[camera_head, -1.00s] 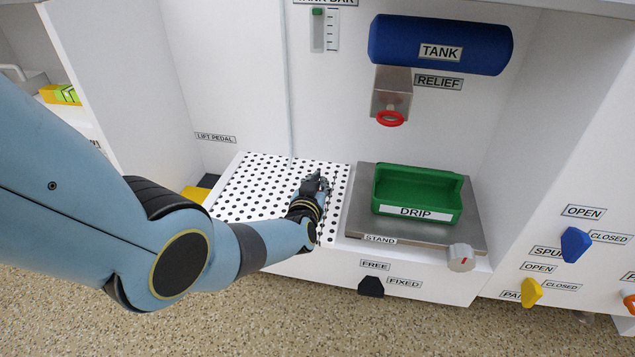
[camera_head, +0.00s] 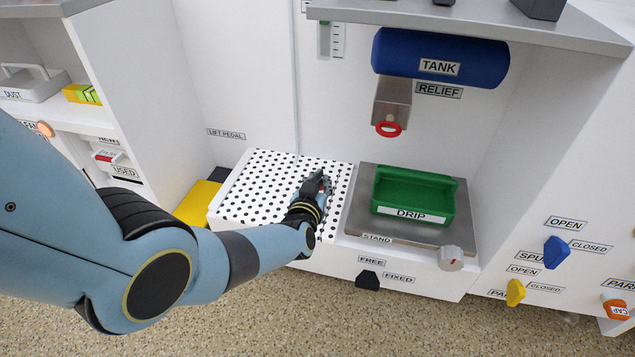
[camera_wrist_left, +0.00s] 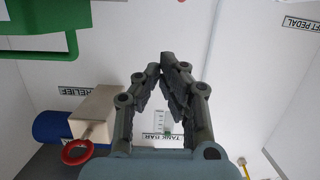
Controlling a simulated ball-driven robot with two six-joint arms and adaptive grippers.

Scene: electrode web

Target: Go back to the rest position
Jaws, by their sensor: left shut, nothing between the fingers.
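My left gripper (camera_head: 318,186) is over the white perforated plate (camera_head: 262,172) in the head view, left of the metal stand. In the left wrist view its fingers (camera_wrist_left: 165,62) meet at the tips, shut with nothing between them. The left arm comes in from the left, across the front of the bench. Whether the gripper touches the plate cannot be told. My right gripper is in neither view.
A green DRIP tray (camera_head: 412,190) sits on the grey stand (camera_head: 360,215), close right of the gripper. Above hang a blue tank (camera_head: 440,58) and a red relief ring (camera_head: 389,129). A yellow pedal (camera_head: 197,204) lies left. A grey shelf (camera_head: 470,25) overhangs.

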